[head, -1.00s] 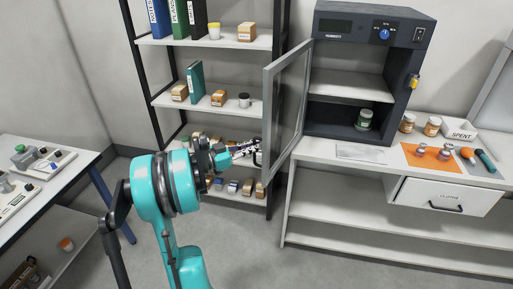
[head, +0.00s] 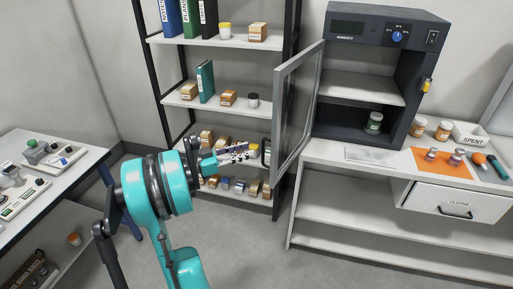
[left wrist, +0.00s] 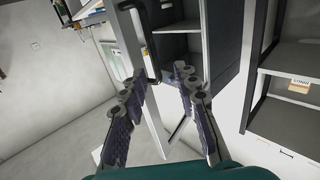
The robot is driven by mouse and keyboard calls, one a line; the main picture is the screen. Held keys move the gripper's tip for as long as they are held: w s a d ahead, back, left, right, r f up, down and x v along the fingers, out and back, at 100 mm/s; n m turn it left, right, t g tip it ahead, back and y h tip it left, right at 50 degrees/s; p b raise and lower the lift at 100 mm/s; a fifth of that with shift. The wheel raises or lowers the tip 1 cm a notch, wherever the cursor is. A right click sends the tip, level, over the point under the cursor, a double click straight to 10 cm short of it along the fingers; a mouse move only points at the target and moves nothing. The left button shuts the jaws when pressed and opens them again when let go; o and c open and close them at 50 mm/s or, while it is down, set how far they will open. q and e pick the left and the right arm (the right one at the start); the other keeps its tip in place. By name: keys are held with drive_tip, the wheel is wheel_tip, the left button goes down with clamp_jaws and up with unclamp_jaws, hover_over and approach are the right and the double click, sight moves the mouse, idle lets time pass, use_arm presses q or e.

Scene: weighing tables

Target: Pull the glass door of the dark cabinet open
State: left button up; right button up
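The dark cabinet (head: 345,128) stands on the bench, and its interior shows. Its grey-framed glass door (head: 297,110) stands swung out to the left, well away from the front. A dark handle (head: 266,152) is on the door's outer edge, low down; it also shows in the left wrist view (left wrist: 146,45). My left gripper (head: 247,153) is just left of the handle. In the left wrist view its two fingers (left wrist: 160,80) are spread apart, with the handle near the left fingertip; I cannot tell whether they touch. My right gripper is out of view.
A shelf rack (head: 215,100) with bottles, boxes and binders stands close behind the door and my left gripper. A green-labelled jar (head: 374,122) is inside the cabinet. The bench's right side holds an orange mat (head: 428,169) and a tray (head: 470,136). Floor in front is clear.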

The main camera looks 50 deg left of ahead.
use_arm(q)
drive_tip(key=v, duration=0.5)
drive_tip(key=shift+a, duration=0.1)
drive_tip(key=shift+s, duration=0.1)
idle(0.4)
